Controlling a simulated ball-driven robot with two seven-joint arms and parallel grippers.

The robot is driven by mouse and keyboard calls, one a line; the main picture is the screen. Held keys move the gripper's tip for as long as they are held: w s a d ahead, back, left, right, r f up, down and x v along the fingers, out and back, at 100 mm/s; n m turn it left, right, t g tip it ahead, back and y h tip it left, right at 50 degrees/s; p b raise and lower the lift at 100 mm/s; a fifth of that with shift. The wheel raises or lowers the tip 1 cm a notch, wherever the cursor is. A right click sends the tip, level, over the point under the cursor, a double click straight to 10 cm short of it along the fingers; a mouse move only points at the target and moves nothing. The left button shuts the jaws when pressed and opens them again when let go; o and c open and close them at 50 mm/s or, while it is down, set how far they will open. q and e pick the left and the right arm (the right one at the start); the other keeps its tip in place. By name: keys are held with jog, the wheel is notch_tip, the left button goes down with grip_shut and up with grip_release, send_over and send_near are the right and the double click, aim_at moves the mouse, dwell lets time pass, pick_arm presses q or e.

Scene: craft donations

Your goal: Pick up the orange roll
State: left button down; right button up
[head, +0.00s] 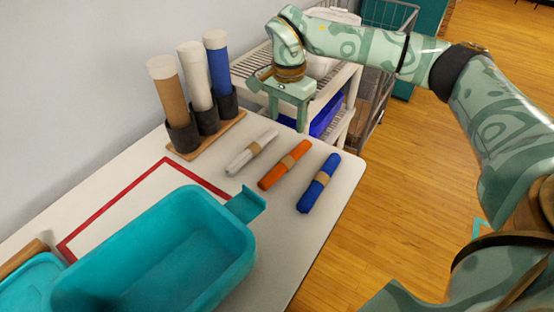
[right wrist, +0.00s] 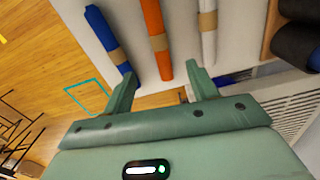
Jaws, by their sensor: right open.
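The orange roll (head: 285,165) lies on the white table between a white roll (head: 252,153) and a blue roll (head: 319,184). Each of these has a tan band around its middle. My right gripper (head: 290,112) is above the table's far edge, beyond the rolls. In the right wrist view its two fingers (right wrist: 160,88) are open and empty. The blue roll (right wrist: 107,38) and the white roll (right wrist: 207,30) lie to either side. My left gripper is not in view.
A wooden stand with dark cups holds upright tan (head: 168,92), white (head: 194,76) and blue (head: 217,63) rolls. A teal bin (head: 227,244) stands at the front, over a red taped outline (head: 90,231). A white shelved cart (head: 345,78) is behind the table.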

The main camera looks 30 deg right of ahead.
jog(key=b, duration=0.4)
send_near(287, 159)
notch_tip(287, 159, down, 6)
jog(key=shift+a+r, duration=0.15)
jog(key=shift+r, duration=0.1)
notch_tip(287, 159, down, 5)
jog(key=b, duration=0.3)
jog(key=shift+r, duration=0.2)
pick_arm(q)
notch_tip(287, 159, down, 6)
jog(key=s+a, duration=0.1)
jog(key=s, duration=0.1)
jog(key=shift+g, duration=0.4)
pick_arm(e)
jog(key=c, duration=1.1)
